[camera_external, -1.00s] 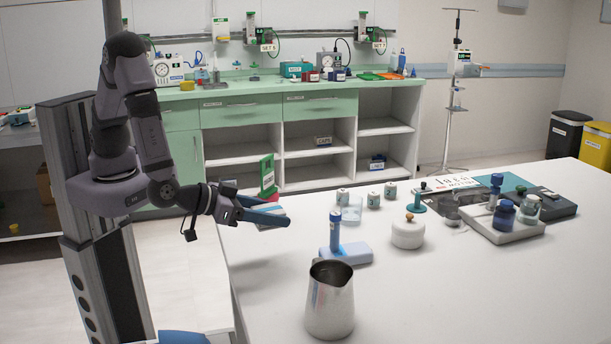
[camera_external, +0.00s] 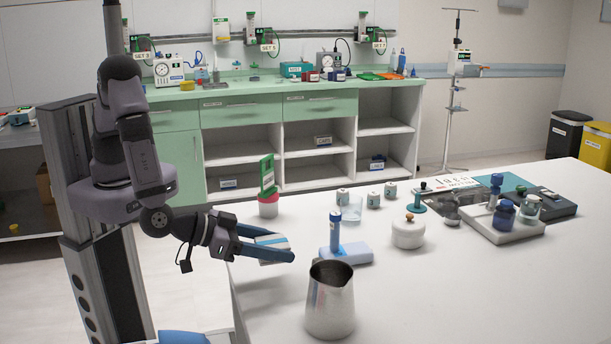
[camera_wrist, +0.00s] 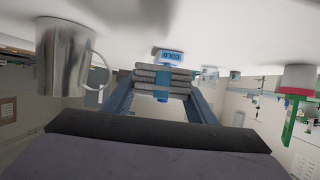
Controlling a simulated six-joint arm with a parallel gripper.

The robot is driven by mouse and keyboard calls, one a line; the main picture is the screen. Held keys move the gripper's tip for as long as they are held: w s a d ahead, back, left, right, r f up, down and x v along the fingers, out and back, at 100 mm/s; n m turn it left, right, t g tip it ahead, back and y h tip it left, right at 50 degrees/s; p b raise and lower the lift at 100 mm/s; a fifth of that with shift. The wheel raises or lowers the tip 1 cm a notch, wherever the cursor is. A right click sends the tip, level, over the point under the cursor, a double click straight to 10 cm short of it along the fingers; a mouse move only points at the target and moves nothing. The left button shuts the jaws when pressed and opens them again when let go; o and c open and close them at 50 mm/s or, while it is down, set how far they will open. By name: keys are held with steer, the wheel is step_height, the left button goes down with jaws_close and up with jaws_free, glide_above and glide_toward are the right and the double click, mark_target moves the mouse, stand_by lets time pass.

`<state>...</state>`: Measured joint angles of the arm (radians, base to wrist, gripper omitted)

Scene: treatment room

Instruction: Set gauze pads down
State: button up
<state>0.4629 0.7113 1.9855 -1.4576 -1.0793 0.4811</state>
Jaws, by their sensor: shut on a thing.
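The gauze pads (camera_external: 268,239) are a small banded stack, white and blue in the external view. My gripper (camera_external: 284,249) is shut on them, its blue fingers reaching right over the left end of the white table (camera_external: 420,300). In the wrist view the stack (camera_wrist: 148,78) shows as several grey folded layers with a blue band, between the two fingers (camera_wrist: 162,84). The stack is close to the tabletop; I cannot tell whether it touches.
A metal jug (camera_external: 330,305) stands to the front right of my gripper. A red-and-white pot with a green frame (camera_external: 267,190) is behind. The front right tabletop is bare.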

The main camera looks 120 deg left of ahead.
mark_target(276, 277)
steer(key=shift+f, duration=2.7)
steer(key=shift+f, duration=0.2)
steer(key=o, duration=1)
steer(key=shift+o, duration=0.2)
steer(key=shift+r, duration=0.1)
steer(key=shift+r, duration=0.15)
steer(key=b+v, duration=0.1)
steer(key=v, duration=1.1)
